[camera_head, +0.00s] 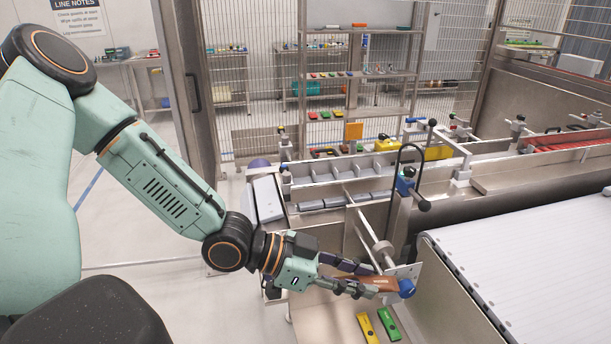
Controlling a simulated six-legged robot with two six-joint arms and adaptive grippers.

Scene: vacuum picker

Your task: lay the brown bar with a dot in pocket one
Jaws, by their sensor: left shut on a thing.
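My left gripper (366,279) reaches in from the left, low in the middle of the picture. Its fingers are closed on a brown bar (384,283), which sticks out past the fingertips. No dot on the bar can be made out. The bar's far end is close to a blue round knob (406,288) by a metal plate; I cannot tell whether they touch. A long grey tray with dividers (375,166) stands farther back, apart from the gripper. Which compartment is pocket one cannot be read. My right gripper is not in view.
A yellow bar (367,328) and a green bar (389,324) lie in the metal bin below the gripper. A black curved hose or handle (400,150) rises near the tray. A white conveyor belt (540,270) fills the right. Shelves (360,75) stand behind the mesh fence.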

